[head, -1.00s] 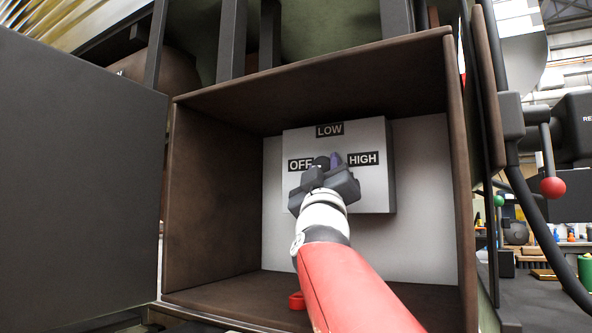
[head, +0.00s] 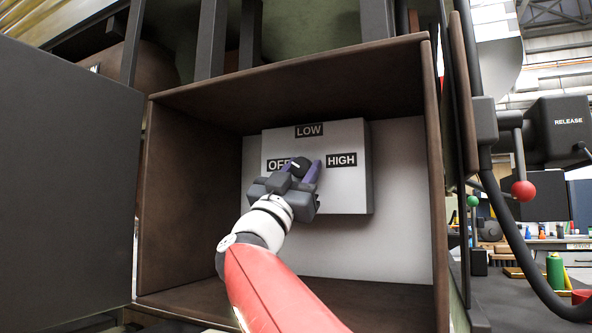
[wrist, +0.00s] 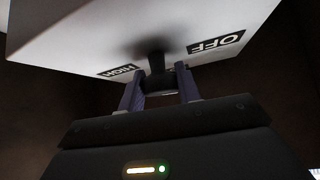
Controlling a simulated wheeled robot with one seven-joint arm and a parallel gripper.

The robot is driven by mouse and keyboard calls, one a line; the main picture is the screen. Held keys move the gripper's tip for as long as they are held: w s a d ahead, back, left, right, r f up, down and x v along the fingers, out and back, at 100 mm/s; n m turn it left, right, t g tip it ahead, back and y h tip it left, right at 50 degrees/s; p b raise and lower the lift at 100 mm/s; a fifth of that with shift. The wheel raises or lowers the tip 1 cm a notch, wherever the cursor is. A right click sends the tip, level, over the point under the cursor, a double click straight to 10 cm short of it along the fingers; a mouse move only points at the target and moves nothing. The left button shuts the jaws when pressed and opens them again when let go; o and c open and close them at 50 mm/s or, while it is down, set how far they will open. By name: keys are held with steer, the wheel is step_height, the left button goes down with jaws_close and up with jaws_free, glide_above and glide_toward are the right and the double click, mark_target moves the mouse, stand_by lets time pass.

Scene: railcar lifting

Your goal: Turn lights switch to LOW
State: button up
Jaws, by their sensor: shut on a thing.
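The lights switch is a pale box (head: 345,190) on the back wall of an open brown cabinet. Its labels read LOW (head: 309,131) at the top, OFF (head: 278,164) at the left and HIGH (head: 341,160) at the right. The dark knob (head: 299,164) bears a short white mark; my gripper partly hides it, so its setting is hard to tell. My gripper (head: 301,172) has its purple fingers on either side of the knob. In the wrist view, the knob (wrist: 156,64) also sits between the fingers of my gripper (wrist: 160,84).
The brown cabinet's walls (head: 195,190) enclose my arm at left, right, above and below. A dark door panel (head: 65,180) stands open at the left. At the right are a red-knobbed lever (head: 523,190), a black hose and a RELEASE box (head: 568,130).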

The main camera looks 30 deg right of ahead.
steer(key=m+g, duration=0.5)
steer(key=m+g+h, duration=0.1)
steer(key=m+g, duration=0.4)
steer(key=m, duration=0.1)
steer(key=shift+w+a, duration=0.1)
steer(key=shift+w, duration=0.1)
steer(key=m+g+y, duration=0.2)
steer(key=m+g, duration=0.1)
steer(key=m, duration=0.2)
steer(key=shift+s+m+g, duration=0.1)
steer(key=shift+m+g, duration=0.3)
steer(key=shift+m, duration=0.1)
steer(key=o, duration=1)
steer(key=shift+r, duration=0.1)
steer(key=shift+c, duration=0.2)
steer(key=v, duration=0.7)
steer(key=shift+a+b, duration=0.4)
steer(key=shift+a, duration=0.05)
